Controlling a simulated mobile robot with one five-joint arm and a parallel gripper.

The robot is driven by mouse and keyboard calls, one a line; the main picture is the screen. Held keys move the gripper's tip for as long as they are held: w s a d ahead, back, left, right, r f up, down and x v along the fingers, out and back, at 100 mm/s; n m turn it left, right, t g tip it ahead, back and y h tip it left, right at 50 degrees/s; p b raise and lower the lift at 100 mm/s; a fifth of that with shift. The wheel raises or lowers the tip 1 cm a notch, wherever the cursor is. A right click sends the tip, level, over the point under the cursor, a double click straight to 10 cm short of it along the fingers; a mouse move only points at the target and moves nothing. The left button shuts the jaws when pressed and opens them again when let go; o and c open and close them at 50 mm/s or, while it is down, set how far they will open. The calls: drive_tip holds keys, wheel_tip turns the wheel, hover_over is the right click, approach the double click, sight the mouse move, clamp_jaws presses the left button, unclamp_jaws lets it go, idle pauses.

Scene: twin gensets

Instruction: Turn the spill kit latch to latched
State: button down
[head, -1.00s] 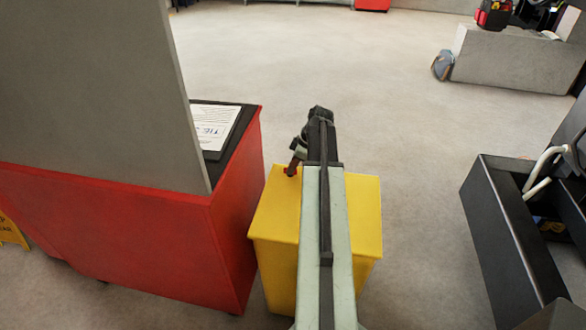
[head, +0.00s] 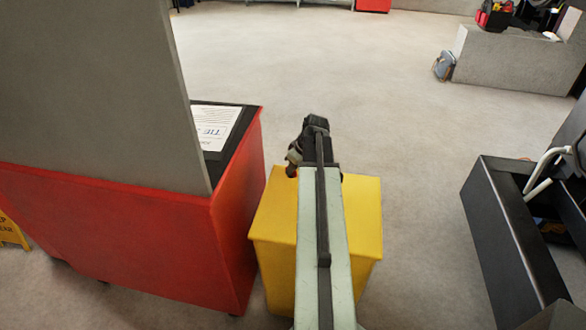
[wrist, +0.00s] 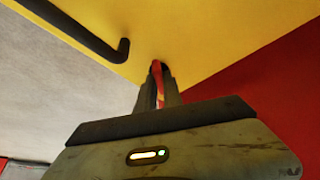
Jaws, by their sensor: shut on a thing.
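The spill kit is a yellow box (head: 361,222) below my arm in the head view, and its yellow face (wrist: 210,30) fills the top of the wrist view. My gripper (head: 291,170) is at the box's far left part in the head view. In the wrist view my gripper (wrist: 157,72) is shut on a narrow red latch handle (wrist: 158,84), which stands between the fingers close to the yellow face. The fingers cover much of the latch. My arm hides the middle of the box in the head view.
A black bar handle (wrist: 85,32) is on the yellow face, left of my fingers. A red cabinet (head: 236,215) stands close to the box's left side. A black open bin (head: 505,235) stands at the right, with clear floor (head: 420,150) between it and the box.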

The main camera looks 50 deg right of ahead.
drive_tip(key=m+h, duration=0.1)
drive_tip(key=m, duration=0.2)
drive_tip(key=m+h, duration=0.1)
drive_tip(key=m, duration=0.2)
drive_tip(key=shift+a+g, duration=0.2)
drive_tip(key=shift+g, duration=0.2)
drive_tip(key=m+h, duration=0.1)
drive_tip(key=m, duration=0.2)
drive_tip(key=m+g+h, duration=0.1)
drive_tip(key=m, duration=0.2)
drive_tip(key=shift+w+a, duration=0.1)
drive_tip(key=shift+w, duration=0.05)
drive_tip(key=shift+m+g, duration=0.3)
drive_tip(key=c, duration=1.5)
unclamp_jaws()
drive_tip(key=p+v, duration=0.7)
drive_tip(key=shift+a+r, duration=0.1)
drive_tip(key=shift+r, duration=0.25)
